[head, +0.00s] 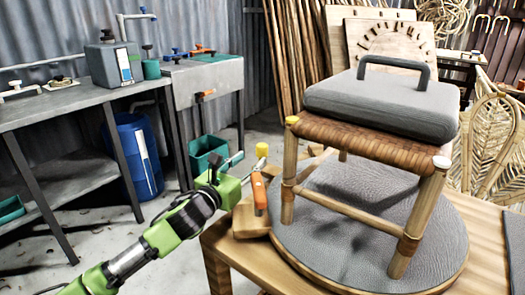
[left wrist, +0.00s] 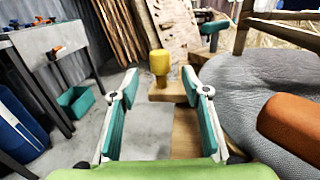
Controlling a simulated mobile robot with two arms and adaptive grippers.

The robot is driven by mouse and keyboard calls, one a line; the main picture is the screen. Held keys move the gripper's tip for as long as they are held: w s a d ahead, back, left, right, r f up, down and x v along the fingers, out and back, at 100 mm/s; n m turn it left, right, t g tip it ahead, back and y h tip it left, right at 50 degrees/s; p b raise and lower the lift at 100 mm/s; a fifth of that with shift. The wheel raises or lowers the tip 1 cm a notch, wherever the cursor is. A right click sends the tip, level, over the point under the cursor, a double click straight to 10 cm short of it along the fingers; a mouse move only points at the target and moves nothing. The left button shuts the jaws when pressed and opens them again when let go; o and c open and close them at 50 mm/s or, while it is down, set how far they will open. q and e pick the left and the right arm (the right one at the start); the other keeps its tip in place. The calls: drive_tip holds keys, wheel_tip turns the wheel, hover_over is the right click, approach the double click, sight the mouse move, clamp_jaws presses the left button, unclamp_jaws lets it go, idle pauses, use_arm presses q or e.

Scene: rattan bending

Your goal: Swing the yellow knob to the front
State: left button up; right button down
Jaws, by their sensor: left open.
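A yellow knob (head: 262,150) stands upright beside the left edge of the round grey turntable (head: 330,240). In the left wrist view the yellow knob (left wrist: 160,63) shows ahead, above a wooden piece and roughly centred between my fingers. My left gripper (head: 238,167) is open and empty, short of the knob; its two teal fingers show spread in the left wrist view (left wrist: 160,82). How the knob joins the turntable is hidden. A second yellow cap (head: 292,120) tops one post of the stool on the turntable. My right gripper is out of view.
An orange handle (head: 259,192) stands close beside my left gripper and shows large at right in the wrist view (left wrist: 292,126). The stool's woven seat (head: 375,142) bears a grey padded weight (head: 385,100).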

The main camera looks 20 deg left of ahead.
sight(259, 153)
use_arm(q)
drive_tip(key=w, duration=0.3)
drive_tip(key=w+d, duration=0.1)
drive_tip(key=w, duration=0.3)
drive_tip(key=shift+d+b, duration=0.15)
drive_tip(key=shift+b, duration=0.2)
drive_tip(key=shift+w+d, duration=0.1)
drive_tip(key=shift+w, duration=0.45)
use_arm(e)
drive_tip(key=shift+w+v, duration=0.1)
drive_tip(key=shift+v, duration=0.8)
drive_tip(key=shift+w+v, duration=0.15)
drive_tip(key=shift+v, duration=0.7)
use_arm(q)
clamp_jaws()
use_arm(e)
drive_tip(key=shift+r, duration=0.1)
